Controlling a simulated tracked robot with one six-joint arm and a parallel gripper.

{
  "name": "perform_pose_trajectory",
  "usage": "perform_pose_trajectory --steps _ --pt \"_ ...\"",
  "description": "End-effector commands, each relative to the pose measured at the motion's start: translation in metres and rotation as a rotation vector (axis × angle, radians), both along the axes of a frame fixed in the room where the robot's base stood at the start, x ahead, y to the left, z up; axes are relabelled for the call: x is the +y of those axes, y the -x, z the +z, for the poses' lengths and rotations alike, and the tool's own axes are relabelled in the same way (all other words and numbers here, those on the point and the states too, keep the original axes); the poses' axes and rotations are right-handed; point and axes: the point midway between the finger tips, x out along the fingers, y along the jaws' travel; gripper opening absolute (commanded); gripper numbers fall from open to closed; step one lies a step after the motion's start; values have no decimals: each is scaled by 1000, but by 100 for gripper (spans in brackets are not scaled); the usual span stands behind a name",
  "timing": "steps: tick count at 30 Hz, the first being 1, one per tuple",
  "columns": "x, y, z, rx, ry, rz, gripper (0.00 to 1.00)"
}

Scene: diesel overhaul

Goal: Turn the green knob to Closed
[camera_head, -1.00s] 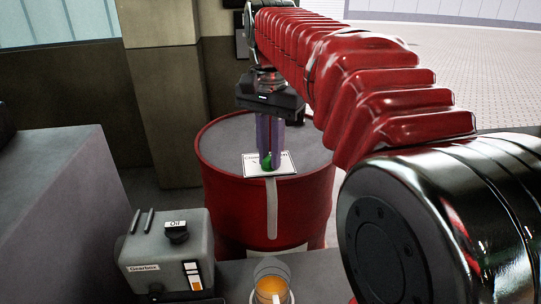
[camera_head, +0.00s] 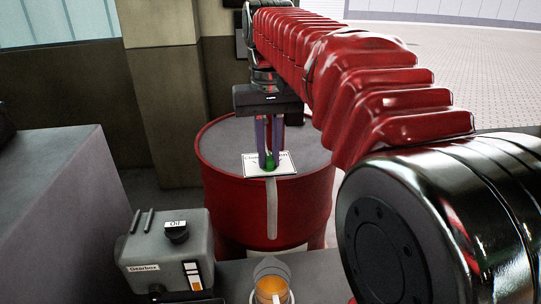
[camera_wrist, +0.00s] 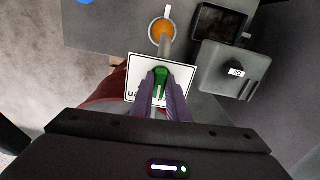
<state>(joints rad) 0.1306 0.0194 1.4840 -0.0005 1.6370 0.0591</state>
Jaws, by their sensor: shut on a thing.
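The green knob (camera_head: 270,163) sits on a white label plate (camera_head: 286,169) on top of a red drum (camera_head: 225,190). In the head view the plate's lettering starts with what looks like "Clos", and the rest is hidden behind my fingers. My gripper (camera_head: 269,160) points straight down from above, shut on the green knob. In the wrist view the green knob (camera_wrist: 161,76) shows between my two purple fingertips (camera_wrist: 163,88), with a pale mark along it. The label (camera_wrist: 137,67) appears upside down there, partly covered by the fingers.
A grey gearbox (camera_head: 165,250) with a black "Oil" cap (camera_head: 176,232) stands at the lower left. An orange-filled funnel or cup (camera_head: 271,289) is in front of the drum. A large grey block (camera_head: 50,220) fills the left side.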

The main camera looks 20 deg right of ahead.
Motion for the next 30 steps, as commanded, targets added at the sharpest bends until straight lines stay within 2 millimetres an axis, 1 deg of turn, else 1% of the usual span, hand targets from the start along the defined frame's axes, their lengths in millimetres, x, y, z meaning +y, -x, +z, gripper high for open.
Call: perform_pose_trajectory --steps 21,25,30 --pt "3 0 0 3 -3 550 6" --pt "4 0 0 3 -3 623 6" --pt "4 0 0 2 -3 639 6"
